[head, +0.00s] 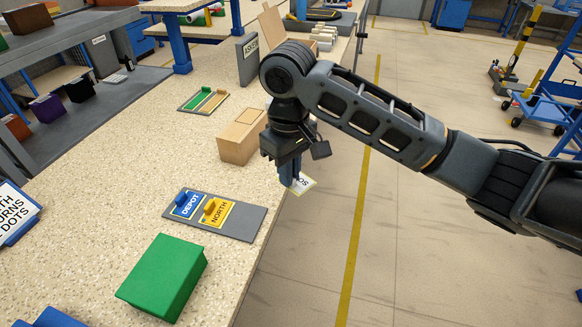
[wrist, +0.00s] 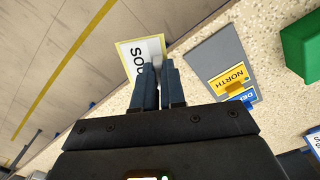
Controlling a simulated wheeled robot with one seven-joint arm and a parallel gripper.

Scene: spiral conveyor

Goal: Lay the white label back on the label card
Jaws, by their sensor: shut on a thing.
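My gripper (head: 291,180) is shut on the white label (head: 303,185), which has a yellow border and dark letters starting "SOU". The label also shows in the wrist view (wrist: 131,52), partly hidden behind the fingers (wrist: 158,72). In the head view it appears at the table's right edge, against the floor. The grey label card (head: 251,222) lies on the speckled table, nearer the camera and left of my gripper. It carries a blue DEPOT label (head: 186,205) and a yellow NORTH label (head: 217,213), each with a grip tab. Its right end is bare.
A green box (head: 163,277) stands in front of the card. A cardboard box (head: 240,137) stands just left of my gripper. A second grey card (head: 203,101) with green and tan labels lies farther back. Open floor lies right of the table.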

